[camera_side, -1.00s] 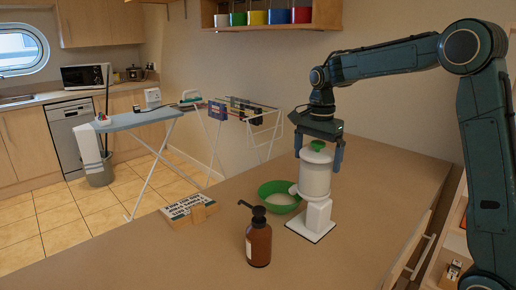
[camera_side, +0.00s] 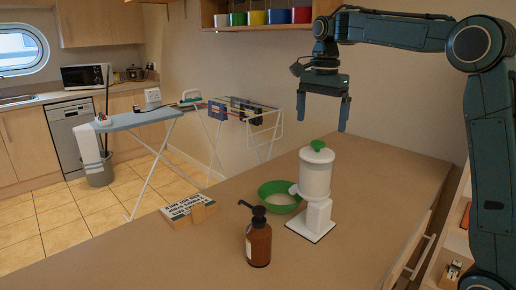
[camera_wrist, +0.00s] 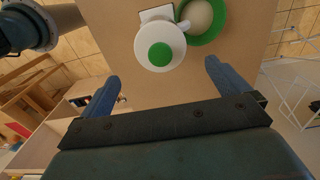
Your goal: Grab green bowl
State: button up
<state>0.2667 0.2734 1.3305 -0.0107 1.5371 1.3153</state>
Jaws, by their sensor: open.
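The green bowl (camera_side: 279,197) stands on the counter, partly behind the base of a white dispenser (camera_side: 316,178) with a green knob on its lid. Something pale lies inside the bowl. In the wrist view the bowl (camera_wrist: 218,24) shows at the top, partly covered by the dispenser (camera_wrist: 159,44). My gripper (camera_side: 323,112) is open and empty, with its two blue fingers pointing down, above the dispenser and clear of it. In the wrist view its fingers (camera_wrist: 162,85) are spread wide with nothing between them.
A brown pump bottle (camera_side: 259,240) stands at the counter's front. A small box with lettering (camera_side: 188,209) lies to the left of the bowl. A shelf with several coloured pots (camera_side: 258,17) hangs on the wall left of my gripper. The counter's right side is mostly bare.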

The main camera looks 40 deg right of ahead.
dwell(0.6)
jog(key=s+a+f+n+t, duration=0.2)
jog(key=s+a+n, duration=0.1)
jog(key=s+n, duration=0.3)
jog(key=s+a+f+n+t, duration=0.1)
jog(key=s+a+f+n, duration=0.2)
jog(key=s+n, duration=0.3)
jog(key=s+a+f+n+t, duration=0.2)
jog(key=s+a+n, duration=0.3)
jog(key=s, duration=0.7)
jog(key=shift+s+a+f+n+t, duration=0.25)
jog(key=shift+s+f+n+t, duration=0.05)
jog(key=shift+f+n, duration=0.2)
